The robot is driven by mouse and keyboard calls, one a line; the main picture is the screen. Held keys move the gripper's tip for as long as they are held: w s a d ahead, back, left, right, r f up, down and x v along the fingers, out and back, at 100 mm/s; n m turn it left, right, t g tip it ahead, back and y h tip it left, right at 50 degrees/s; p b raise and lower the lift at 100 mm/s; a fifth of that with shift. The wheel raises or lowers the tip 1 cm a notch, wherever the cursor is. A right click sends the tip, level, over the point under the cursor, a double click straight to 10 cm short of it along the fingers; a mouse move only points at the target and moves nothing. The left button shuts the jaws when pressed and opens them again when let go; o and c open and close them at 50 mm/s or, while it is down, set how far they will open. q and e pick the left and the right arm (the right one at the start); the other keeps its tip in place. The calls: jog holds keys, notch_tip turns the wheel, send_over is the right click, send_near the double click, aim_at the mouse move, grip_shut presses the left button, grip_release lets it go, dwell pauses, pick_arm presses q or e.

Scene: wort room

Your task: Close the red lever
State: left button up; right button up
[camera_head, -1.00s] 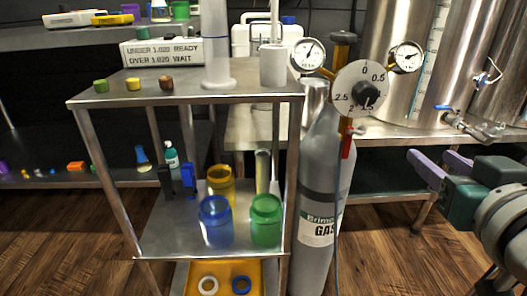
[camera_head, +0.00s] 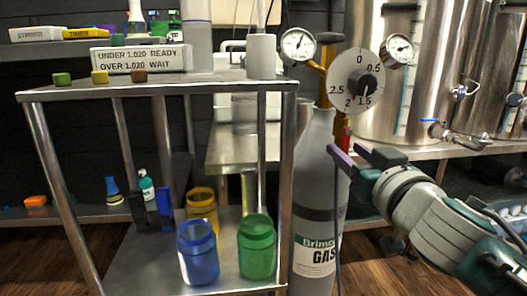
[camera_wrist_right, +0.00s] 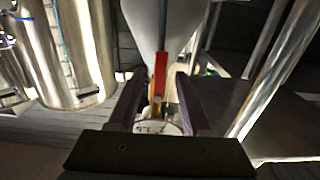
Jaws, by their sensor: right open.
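The red lever (camera_head: 346,138) hangs below the regulator dial on the gas cylinder (camera_head: 318,190). In the right wrist view the red lever (camera_wrist_right: 160,73) points along the cylinder, between and beyond the two purple fingers. My right gripper (camera_head: 347,157) is open beside the cylinder, with its fingertips at or just below the lever; part of the lever is hidden behind it. In the wrist view the right gripper (camera_wrist_right: 160,100) has empty space on both sides of the lever. I cannot tell whether a finger touches it. My left gripper is not in view.
The round dial (camera_head: 357,82) and two gauges, the left one (camera_head: 298,45) and the right one (camera_head: 399,49), sit above the lever. A metal cart (camera_head: 160,88) with jars stands left of the cylinder. Steel tanks (camera_head: 440,70) stand behind at right.

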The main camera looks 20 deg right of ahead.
jog(key=shift+w+d, duration=0.1)
jog(key=shift+w, duration=0.2)
grip_shut()
dwell(0.5)
